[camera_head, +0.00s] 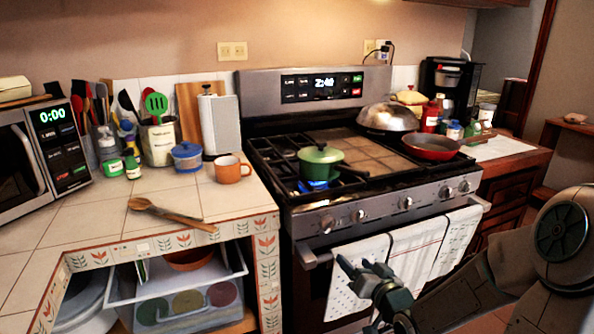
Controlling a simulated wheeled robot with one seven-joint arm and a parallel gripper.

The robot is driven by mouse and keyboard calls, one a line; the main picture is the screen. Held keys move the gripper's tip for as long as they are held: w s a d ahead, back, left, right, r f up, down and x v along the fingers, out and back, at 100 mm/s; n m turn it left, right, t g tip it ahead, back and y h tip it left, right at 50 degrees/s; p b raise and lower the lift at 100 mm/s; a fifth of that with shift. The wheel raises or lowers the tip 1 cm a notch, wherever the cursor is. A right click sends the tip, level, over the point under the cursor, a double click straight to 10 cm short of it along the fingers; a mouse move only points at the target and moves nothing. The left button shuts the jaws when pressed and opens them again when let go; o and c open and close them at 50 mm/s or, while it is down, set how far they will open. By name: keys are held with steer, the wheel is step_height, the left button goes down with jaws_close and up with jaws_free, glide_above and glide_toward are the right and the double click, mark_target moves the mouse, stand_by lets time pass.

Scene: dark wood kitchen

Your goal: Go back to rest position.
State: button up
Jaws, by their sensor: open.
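My gripper (372,282) is in the lower middle of the head view, in front of the oven door and the hanging towels (412,254). Its fingers are apart and nothing shows between them. My arm comes in from the right edge, bent, with the gripper end low and pointing left. I cannot tell whether the gripper touches the towels.
The stove (360,200) carries a green pot (320,160) over a blue flame, a red pan (431,147) and a metal dome (388,118). An orange mug (230,170) and wooden spoons (172,214) are on the tiled counter (100,212). A microwave (40,148) stands left.

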steer(key=s+a+r+g+h+p, duration=0.2)
steer(key=s+r+g+p, duration=0.4)
steer(key=s+r, duration=0.4)
steer(key=s+a+r+n+g+h+p, duration=0.1)
steer(key=s+r+g+h+p, duration=0.2)
steer(key=s+r+g+p, duration=0.4)
steer(key=s+r+p, duration=0.2)
steer(key=s+r, duration=0.1)
steer(key=s, duration=0.3)
steer(key=shift+s+a, duration=0.25)
steer(key=shift+a, duration=0.1)
